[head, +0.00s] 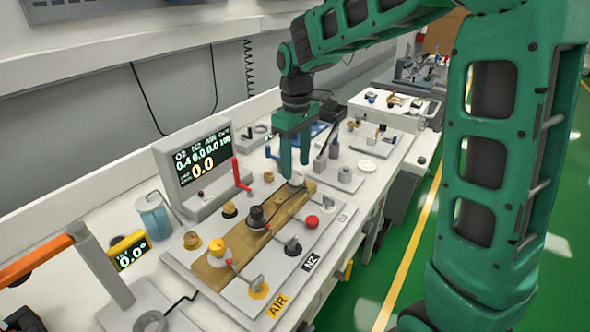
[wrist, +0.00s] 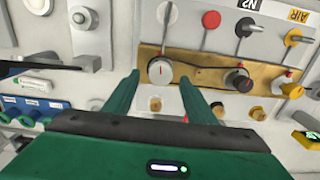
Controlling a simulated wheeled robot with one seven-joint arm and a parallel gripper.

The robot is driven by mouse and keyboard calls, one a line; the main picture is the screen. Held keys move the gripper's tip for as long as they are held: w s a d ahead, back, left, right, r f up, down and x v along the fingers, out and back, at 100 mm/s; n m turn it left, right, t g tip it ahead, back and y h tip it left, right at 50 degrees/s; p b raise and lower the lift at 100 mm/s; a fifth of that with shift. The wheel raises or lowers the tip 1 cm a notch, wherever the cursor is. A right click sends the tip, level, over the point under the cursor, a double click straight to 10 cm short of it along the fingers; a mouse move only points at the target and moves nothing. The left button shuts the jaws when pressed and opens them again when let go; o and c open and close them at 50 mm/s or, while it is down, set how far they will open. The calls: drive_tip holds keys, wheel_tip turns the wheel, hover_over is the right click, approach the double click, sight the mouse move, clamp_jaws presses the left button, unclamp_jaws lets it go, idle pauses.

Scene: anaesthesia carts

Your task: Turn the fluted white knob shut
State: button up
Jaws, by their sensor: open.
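The white knob (wrist: 160,71) has a pointer stem and a red mark on its face. It sits at one end of a brass-coloured plate (wrist: 210,76). It also shows in the head view (head: 297,179), low under my fingers and partly hidden by them; its fluting is too small to make out. My gripper (head: 296,168) is open and points down at the knob. In the wrist view my gripper's two green fingers (wrist: 159,80) lie on either side of the knob, with gaps. I cannot tell whether the fingertips reach down to its level.
A black knob (head: 257,216) and a yellow knob (head: 217,247) share the brass plate. A red knob (head: 312,221) and toggle levers stand close by. A red lever (head: 240,175) and a display (head: 192,157) rise behind. A blue-handled valve (head: 272,154) stands near my fingers.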

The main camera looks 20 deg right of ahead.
sight(296, 173)
drive_tip(key=shift+f, duration=1.35)
drive_tip(key=shift+c, duration=0.2)
drive_tip(key=c, duration=1)
drive_tip(key=shift+r+m, duration=0.1)
drive_tip(key=shift+m, duration=1.2)
drive_tip(key=o, duration=1)
drive_tip(key=shift+o, duration=0.2)
wheel_tip(296, 173, up, 11)
